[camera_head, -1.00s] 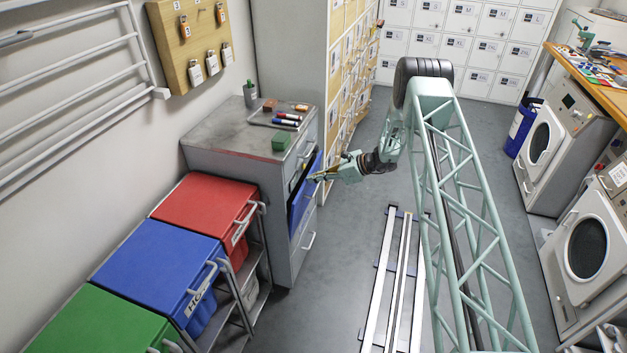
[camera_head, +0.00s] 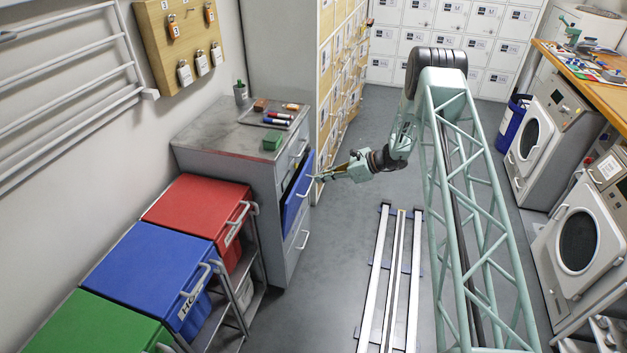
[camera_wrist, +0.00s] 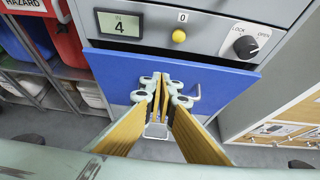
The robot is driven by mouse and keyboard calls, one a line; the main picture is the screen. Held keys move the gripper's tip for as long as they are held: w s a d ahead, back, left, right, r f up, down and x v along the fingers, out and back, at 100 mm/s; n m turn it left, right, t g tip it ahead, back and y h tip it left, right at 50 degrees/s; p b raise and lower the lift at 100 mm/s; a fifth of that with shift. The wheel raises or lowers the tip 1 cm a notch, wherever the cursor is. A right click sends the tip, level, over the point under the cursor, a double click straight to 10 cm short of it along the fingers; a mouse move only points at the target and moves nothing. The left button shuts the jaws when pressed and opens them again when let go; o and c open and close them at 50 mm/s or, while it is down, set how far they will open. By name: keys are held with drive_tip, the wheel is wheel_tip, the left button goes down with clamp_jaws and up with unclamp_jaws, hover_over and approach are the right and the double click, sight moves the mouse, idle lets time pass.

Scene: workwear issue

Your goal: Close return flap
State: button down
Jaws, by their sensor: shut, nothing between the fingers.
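The return flap (camera_head: 298,192) is a blue panel on the front of a grey cabinet (camera_head: 222,140). It leans outward at the top, with a dark gap behind it. In the wrist view the blue flap (camera_wrist: 113,78) fills the middle, below the grey control panel, and a small grey handle (camera_wrist: 194,93) shows on it. My gripper (camera_head: 317,178) is at the outer face of the flap, near its upper part. In the wrist view my gripper (camera_wrist: 161,82) is shut and empty, its fingertips over the flap; I cannot tell whether they touch it.
Red (camera_head: 195,208), blue (camera_head: 150,267) and green lidded bins stand left. Lockers (camera_head: 345,80) stand behind. The floor around the rail is clear.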

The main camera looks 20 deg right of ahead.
drive_tip(key=v, duration=0.6)
drive_tip(key=shift+r+p, duration=0.35)
drive_tip(key=shift+r, duration=0.05)
drive_tip(key=shift+d, duration=0.15)
